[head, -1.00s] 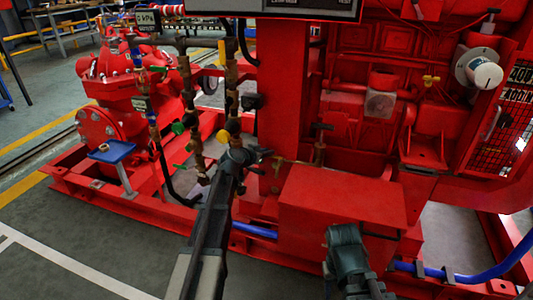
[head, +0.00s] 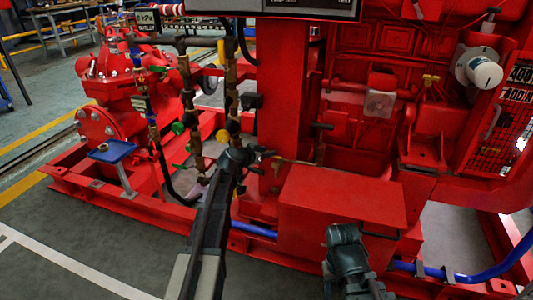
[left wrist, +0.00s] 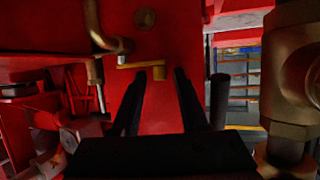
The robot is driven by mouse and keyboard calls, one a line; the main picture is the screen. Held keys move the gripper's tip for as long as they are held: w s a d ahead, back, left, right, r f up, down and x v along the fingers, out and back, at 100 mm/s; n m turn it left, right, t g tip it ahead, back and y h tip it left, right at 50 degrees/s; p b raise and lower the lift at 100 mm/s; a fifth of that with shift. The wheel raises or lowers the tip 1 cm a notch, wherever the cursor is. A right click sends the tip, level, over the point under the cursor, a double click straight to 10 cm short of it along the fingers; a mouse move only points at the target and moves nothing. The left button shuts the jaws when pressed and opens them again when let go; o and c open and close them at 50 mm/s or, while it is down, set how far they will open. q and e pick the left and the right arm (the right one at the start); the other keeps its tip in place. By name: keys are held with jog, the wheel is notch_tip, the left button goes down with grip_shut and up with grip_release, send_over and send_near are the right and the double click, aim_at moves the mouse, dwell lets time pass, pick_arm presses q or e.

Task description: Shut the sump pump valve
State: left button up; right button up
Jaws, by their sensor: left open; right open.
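A small valve with a yellow lever (left wrist: 138,66) and a brass knob (left wrist: 159,73) lies ahead, between the finger lines. The lever lies sideways, apart from the fingers. This small valve looks like the sump pump valve, but no label shows. My right gripper (head: 334,270) is low in front of the red box; its fingertips are hard to make out.
A brass fitting (left wrist: 292,70) stands close on the right in the left wrist view. A brass pipe (left wrist: 98,30) bends down at the left. Vertical pipes with a green knob (head: 178,128) and a yellow knob (head: 222,136) stand left of my gripper. A red box (head: 342,197) juts out below.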

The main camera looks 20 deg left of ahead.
pick_arm(q)
jog(key=shift+s+d+n+t+y, duration=0.15)
jog(key=shift+s+n+y, duration=0.15)
jog(key=shift+n+y, duration=0.5)
jog(key=shift+s+d+n+t+y, duration=0.1)
jog(key=shift+s+n+y, duration=0.25)
jog(key=shift+n+y, duration=0.45)
jog(key=shift+s+d+n+t+y, duration=0.15)
jog(key=shift+s+n+y, duration=0.15)
jog(key=shift+n+y, duration=0.5)
jog(key=shift+s+d+y, duration=0.15)
jog(key=shift+y, duration=0.45)
